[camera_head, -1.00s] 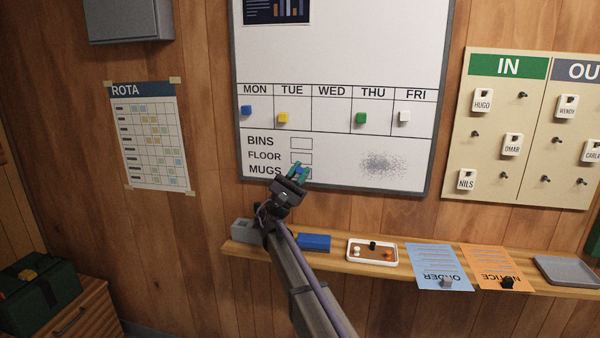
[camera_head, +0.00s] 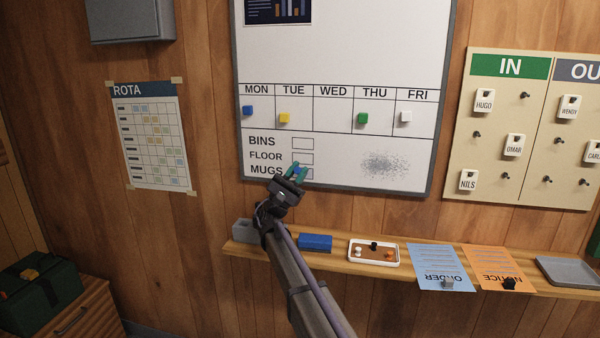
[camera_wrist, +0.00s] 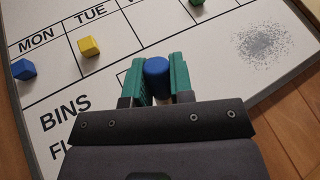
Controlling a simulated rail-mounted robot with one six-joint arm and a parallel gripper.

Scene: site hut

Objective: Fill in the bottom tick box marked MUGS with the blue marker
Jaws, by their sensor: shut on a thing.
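The whiteboard (camera_head: 345,60) hangs on the wall, with tick boxes beside BINS, FLOOR and MUGS at its lower left. The MUGS tick box (camera_head: 309,174) is the bottom one and is partly hidden by my gripper (camera_head: 297,172). My gripper's green fingers are shut on the blue marker (camera_wrist: 157,70), whose round blue end shows between them in the wrist view. The marker's tip is hidden, so I cannot tell if it touches the board or if the box has ink in it. The BINS box (camera_head: 302,144) and FLOOR box (camera_head: 303,158) look empty.
Coloured magnets sit in the day row, such as a yellow one (camera_head: 284,118). A grey smudge (camera_head: 380,164) marks the board's lower right. Below, a wooden shelf (camera_head: 335,255) holds a blue block (camera_head: 315,242), a white tray (camera_head: 352,258), paper sheets and a grey tray (camera_head: 570,271).

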